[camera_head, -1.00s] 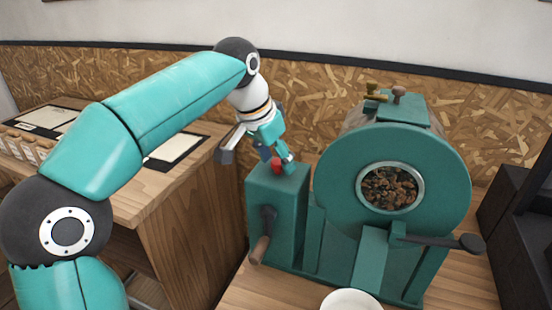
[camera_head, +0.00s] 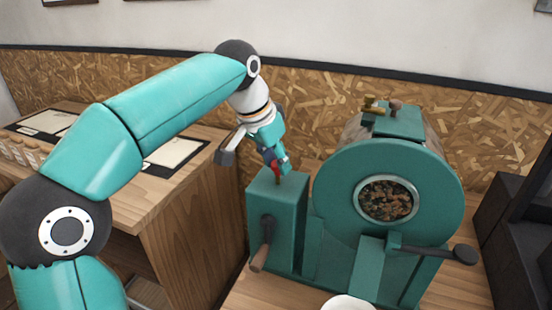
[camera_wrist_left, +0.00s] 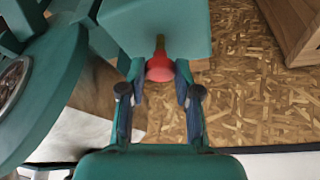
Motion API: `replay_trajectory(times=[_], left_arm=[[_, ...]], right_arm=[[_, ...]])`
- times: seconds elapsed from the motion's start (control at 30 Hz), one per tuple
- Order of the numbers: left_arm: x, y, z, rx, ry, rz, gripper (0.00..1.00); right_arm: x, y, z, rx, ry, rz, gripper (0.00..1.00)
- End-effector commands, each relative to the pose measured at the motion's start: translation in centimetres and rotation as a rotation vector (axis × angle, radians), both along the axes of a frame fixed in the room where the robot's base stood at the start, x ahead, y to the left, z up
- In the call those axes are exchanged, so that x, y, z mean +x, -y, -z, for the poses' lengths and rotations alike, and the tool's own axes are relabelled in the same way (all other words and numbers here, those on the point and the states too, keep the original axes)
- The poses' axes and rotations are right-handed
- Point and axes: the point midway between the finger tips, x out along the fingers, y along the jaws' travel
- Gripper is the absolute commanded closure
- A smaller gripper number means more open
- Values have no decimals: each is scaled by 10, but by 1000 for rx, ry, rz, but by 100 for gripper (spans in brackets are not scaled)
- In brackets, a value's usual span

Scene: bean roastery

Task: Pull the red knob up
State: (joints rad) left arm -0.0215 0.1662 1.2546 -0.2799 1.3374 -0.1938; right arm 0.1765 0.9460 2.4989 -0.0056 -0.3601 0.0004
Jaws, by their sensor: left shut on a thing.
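The red knob (camera_head: 276,168) sits on a short brass stem above the top of the green box (camera_head: 285,192) beside the roaster. My left gripper (camera_head: 277,165) comes down from above and is shut on the knob, its fingers on both sides of it. In the left wrist view the red knob (camera_wrist_left: 160,67) lies between the two fingertips (camera_wrist_left: 159,72), with the brass stem showing beyond it. My right gripper is in neither view.
The green roaster drum (camera_head: 400,165) with a round bean window stands to the right. A wooden-handled crank (camera_head: 262,248) hangs on the box front. A white bowl (camera_head: 347,302) is at the bottom edge. A wooden counter (camera_head: 190,200) with paper sheets is at left.

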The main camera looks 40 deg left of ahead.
Motion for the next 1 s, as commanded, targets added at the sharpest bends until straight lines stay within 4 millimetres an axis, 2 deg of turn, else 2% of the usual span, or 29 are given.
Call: replay_trajectory(times=[0.03, 0.27, 0.3, 0.43, 0.47, 0.77, 0.87, 1.0], left_arm=[[0, 0, -6, -1, 4, -1, 100], [0, -1, -6, -1, 12, -3, 100], [1, -1, -6, -1, 13, -3, 66], [0, -1, -5, -1, 10, -3, 45], [0, -1, -5, -1, 10, -3, 43], [0, -1, -5, -1, 6, -2, 43], [-2, -1, -9, 0, 8, -3, 43], [-8, -2, -25, -1, 10, -3, 43]], right_arm=[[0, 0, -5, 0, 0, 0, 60], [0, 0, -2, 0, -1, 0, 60], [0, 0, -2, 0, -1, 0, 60], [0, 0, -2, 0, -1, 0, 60], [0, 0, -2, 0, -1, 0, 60], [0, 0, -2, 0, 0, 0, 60], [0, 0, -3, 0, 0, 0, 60], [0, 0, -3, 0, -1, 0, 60]])
